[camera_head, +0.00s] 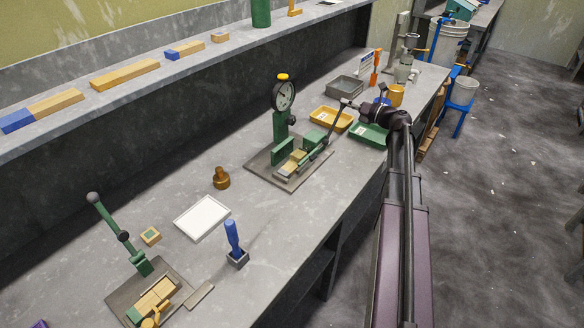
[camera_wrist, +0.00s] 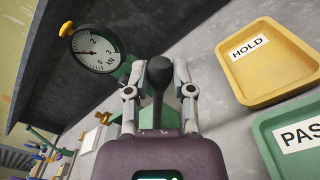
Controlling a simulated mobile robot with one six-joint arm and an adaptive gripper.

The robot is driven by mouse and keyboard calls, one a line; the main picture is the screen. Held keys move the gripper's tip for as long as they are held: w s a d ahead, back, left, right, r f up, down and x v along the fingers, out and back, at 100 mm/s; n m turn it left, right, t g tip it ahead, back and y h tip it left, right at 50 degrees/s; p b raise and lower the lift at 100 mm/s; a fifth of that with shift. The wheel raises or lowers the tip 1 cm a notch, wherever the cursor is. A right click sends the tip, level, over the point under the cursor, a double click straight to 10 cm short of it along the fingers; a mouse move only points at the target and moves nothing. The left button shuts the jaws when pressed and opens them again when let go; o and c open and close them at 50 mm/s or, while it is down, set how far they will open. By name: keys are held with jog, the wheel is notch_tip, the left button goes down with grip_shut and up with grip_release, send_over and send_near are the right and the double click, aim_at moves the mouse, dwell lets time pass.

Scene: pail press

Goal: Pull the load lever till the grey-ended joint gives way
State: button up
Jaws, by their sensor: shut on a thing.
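The load lever (camera_head: 323,138) rises to the right from the green press (camera_head: 282,151), tilted, with a black knob at its top. In the wrist view the black knob (camera_wrist: 158,70) sits between the two fingers of my gripper (camera_wrist: 159,88), which is shut on it. In the head view my gripper (camera_head: 349,103) is at the lever's top end. A wooden joint (camera_head: 292,162) lies in the press; its end colour is too small to tell. The round dial gauge (camera_head: 284,95) stands above the press and also shows in the wrist view (camera_wrist: 95,48).
A yellow HOLD tray (camera_wrist: 273,62) and a green PASS tray (camera_wrist: 288,133) lie beside my gripper. A grey bin (camera_head: 345,88) stands behind them. A white tray (camera_head: 202,217), a blue-handled tool (camera_head: 232,238) and a second lever device (camera_head: 118,232) are nearer on the bench.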

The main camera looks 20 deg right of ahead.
jog(key=shift+w+d+f+b, duration=0.3)
jog(key=shift+d+f+b, duration=0.05)
jog(key=shift+f+b, duration=0.25)
jog(key=shift+w+d+f+b, duration=0.25)
jog(key=shift+d+f+b, duration=0.1)
jog(key=shift+f+b, duration=0.15)
jog(key=shift+d+f, duration=0.1)
jog(key=shift+f, duration=0.1)
jog(key=shift+w+f+b, duration=0.1)
jog(key=shift+f+b, duration=0.1)
jog(key=shift+b, duration=0.1)
jog(key=o, duration=0.9)
jog(key=shift+r, duration=0.1)
jog(key=shift+d, duration=0.1)
jog(key=v, duration=1.2)
